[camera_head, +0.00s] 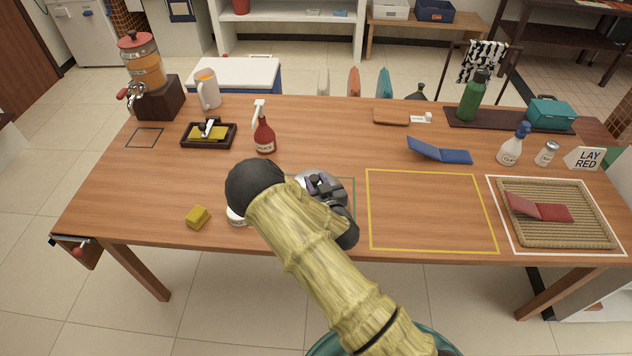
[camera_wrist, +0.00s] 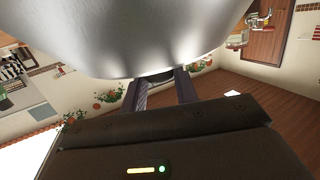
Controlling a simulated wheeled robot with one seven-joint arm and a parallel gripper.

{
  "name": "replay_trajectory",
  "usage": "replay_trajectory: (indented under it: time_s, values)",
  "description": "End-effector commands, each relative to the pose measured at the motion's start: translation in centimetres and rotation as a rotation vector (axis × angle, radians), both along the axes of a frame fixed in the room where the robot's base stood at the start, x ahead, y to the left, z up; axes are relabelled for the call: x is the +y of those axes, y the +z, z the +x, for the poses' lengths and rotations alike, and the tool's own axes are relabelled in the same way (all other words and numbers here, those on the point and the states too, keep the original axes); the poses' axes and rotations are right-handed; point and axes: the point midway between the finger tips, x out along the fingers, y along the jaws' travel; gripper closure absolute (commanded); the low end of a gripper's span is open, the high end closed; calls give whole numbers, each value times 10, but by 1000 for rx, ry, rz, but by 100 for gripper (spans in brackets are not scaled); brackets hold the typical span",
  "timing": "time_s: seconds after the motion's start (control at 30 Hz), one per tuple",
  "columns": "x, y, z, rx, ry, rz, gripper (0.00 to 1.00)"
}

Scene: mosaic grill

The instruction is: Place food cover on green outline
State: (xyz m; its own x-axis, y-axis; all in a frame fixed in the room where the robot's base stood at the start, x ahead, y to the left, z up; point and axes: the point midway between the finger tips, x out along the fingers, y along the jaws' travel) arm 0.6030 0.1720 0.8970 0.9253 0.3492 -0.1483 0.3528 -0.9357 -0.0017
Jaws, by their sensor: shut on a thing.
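The food cover, a shiny silver dome, fills the top of the wrist view (camera_wrist: 150,35). In the head view only a small silver part of it (camera_head: 303,180) shows beside my gripper (camera_head: 322,186). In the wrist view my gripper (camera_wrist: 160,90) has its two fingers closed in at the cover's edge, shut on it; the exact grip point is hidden. The green outline (camera_head: 354,190) lies on the table at the gripper. Its right and upper edges show, and my arm hides the rest. I cannot tell whether the cover touches the table.
A yellow outline (camera_head: 430,171) right of the green one is empty. A woven tray (camera_head: 590,215) holds a red folded item. A yellow sponge (camera_head: 197,217), a white round item (camera_head: 236,217) and a red spray bottle (camera_head: 264,138) stand to the left.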

Motion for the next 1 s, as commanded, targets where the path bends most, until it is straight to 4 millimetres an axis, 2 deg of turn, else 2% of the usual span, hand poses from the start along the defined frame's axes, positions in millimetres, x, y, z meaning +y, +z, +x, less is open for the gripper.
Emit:
replay_trajectory:
  time_s: [0.6,0.63,0.73,1.0]
  values:
    - [0,-10,0,-2,0,1,100]
    - [0,-9,0,-2,0,1,67]
    - [0,-9,0,-2,0,1,47]
    - [0,-10,0,1,0,0,45]
